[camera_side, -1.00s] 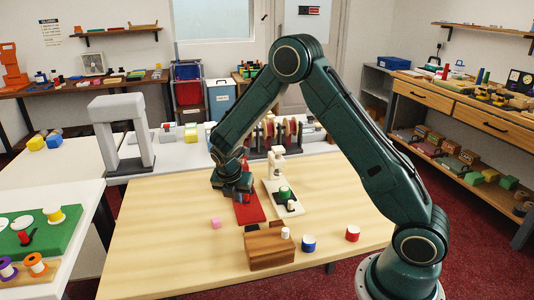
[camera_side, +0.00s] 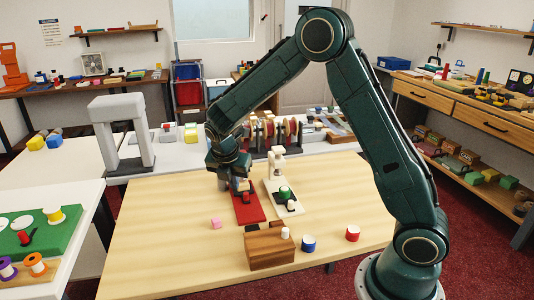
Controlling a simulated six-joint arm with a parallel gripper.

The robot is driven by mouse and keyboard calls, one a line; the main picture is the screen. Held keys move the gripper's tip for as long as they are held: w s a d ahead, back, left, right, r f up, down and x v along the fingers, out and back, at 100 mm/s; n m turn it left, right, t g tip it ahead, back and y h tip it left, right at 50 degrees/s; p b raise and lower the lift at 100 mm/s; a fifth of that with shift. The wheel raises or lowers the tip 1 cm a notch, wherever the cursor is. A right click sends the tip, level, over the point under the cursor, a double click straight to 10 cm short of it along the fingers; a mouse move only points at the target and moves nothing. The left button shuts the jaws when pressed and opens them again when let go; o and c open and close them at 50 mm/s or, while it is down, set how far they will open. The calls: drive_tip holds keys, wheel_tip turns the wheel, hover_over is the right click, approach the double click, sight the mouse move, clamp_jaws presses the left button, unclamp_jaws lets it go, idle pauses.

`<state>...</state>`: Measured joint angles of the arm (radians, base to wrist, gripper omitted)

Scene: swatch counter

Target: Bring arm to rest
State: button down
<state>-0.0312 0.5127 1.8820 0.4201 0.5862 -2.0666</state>
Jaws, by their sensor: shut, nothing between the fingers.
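My gripper (camera_side: 236,186) is shut and points down above the red board (camera_side: 248,212) on the light wooden table (camera_side: 150,235). Small pieces show at the fingertips, over the upper part of the red board; I cannot tell whether the fingers touch them. A cream board (camera_side: 272,188) lies right of the red one, with a green cylinder (camera_side: 285,192) on it and a cream upright stand (camera_side: 277,160) at its back.
A wooden block (camera_side: 268,250) with a white cylinder (camera_side: 285,232) stands at the front. A grey arch (camera_side: 122,135) stands at left. The table's left front is clear.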

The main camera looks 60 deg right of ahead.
drive_tip(key=s+a+r+m+t+y, duration=0.2)
drive_tip(key=s+a+r+m, duration=0.2)
drive_tip(key=s+r+m, duration=0.75)
drive_tip(key=s+a+r+m+t+y, duration=0.1)
drive_tip(key=s+m, duration=0.3)
drive_tip(key=s, duration=0.4)
drive_tip(key=s+a+r+m+t+y, duration=0.1)
drive_tip(key=s+a+r+m, duration=0.2)
drive_tip(key=s, duration=0.5)
drive_tip(key=shift+s+r+m, duration=0.4)
drive_tip(key=shift+r+m, duration=0.45)
drive_tip(key=shift+m, duration=0.4)
